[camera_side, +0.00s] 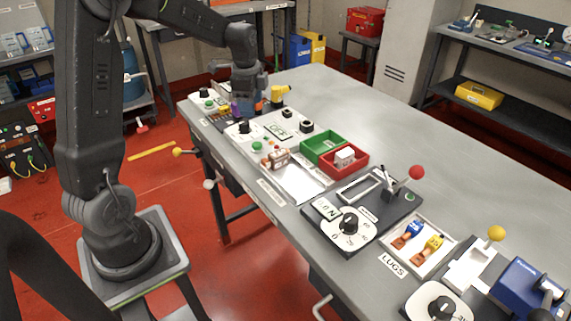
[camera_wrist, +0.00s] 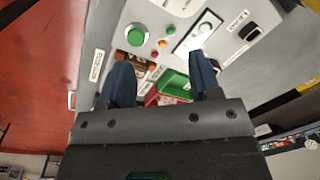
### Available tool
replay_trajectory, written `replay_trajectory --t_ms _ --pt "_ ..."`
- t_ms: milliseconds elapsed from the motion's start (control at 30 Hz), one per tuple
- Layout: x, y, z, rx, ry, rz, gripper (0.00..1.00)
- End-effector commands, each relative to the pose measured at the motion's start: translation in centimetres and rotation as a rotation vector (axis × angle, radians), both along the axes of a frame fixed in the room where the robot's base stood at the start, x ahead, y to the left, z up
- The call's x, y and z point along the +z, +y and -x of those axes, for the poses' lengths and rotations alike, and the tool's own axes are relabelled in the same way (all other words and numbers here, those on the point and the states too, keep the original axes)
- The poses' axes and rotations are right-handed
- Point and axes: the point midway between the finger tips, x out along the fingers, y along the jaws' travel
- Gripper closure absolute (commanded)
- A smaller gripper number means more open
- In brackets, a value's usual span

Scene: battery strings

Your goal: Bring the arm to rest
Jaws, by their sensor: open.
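My gripper (camera_side: 246,108) is at the far end of the long grey workbench (camera_side: 440,160), low over the panels there. In the wrist view its two dark blue fingers (camera_wrist: 160,62) are spread apart with nothing held between them. Beyond the fingers, that view shows a large green button (camera_wrist: 136,36), a small red button and an orange one on a light panel. What lies directly under the fingertips in the side view is partly hidden by the gripper.
A green bin (camera_side: 322,143) and a red bin (camera_side: 345,162) sit mid-bench. Nearer are a dial panel with a red-knobbed lever (camera_side: 416,172), a LUGS tray (camera_side: 422,262) and a blue device (camera_side: 522,287). A yellow object (camera_side: 280,93) stands close beside my gripper. The bench's right side is clear.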

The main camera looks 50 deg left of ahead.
Motion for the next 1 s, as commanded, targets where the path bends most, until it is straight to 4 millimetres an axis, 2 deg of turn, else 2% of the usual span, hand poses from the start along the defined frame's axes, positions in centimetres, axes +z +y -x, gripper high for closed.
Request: replay_trajectory --t_ms 33,200,333,500,600,733,867,1000 --pt "2.0 -2.4 0.7 0.043 -0.035 -0.008 0.43" --pt "6.2 -9.2 4.1 0.241 -0.142 0.003 0.43" --pt "8.3 -13.7 7.6 0.391 -0.225 0.042 0.43" --pt "9.4 -18.4 12.8 0.580 -0.324 0.129 0.43" --pt "9.4 -20.1 15.4 0.673 -0.365 0.188 0.43" --pt "9.1 -21.4 17.8 0.762 -0.396 0.248 0.43" --pt "8.8 -21.9 18.8 0.807 -0.406 0.280 0.43" --pt "8.8 -22.0 18.9 0.811 -0.406 0.282 0.43"
